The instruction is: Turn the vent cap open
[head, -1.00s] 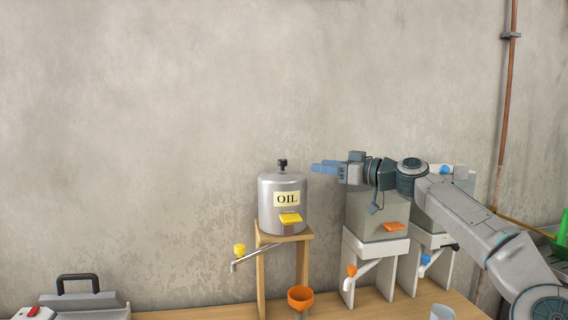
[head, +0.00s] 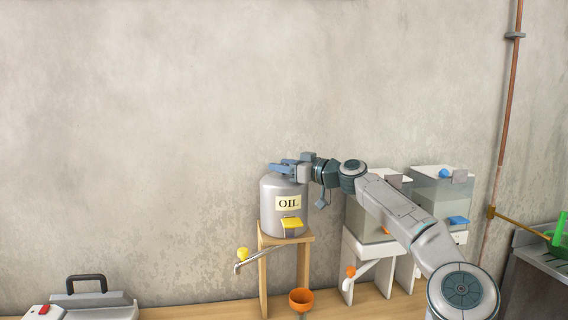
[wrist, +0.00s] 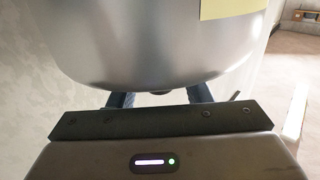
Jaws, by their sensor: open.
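The grey oil tank (head: 270,205) with a cream OIL label stands on a wooden stand in the head view. My gripper (head: 281,168) is at the top of the tank, its blue fingers pointing left, level with where the cap stands. The black vent cap is hidden behind the fingers in the head view. In the wrist view my gripper (wrist: 160,97) is open, with one finger on each side. A small dark piece, apparently the vent cap (wrist: 161,92), shows between them at the tank's edge. I cannot tell whether the fingers touch it.
Two clear containers (head: 440,200) on white stands are to the right, partly behind my arm. The wall left of the tank is clear.

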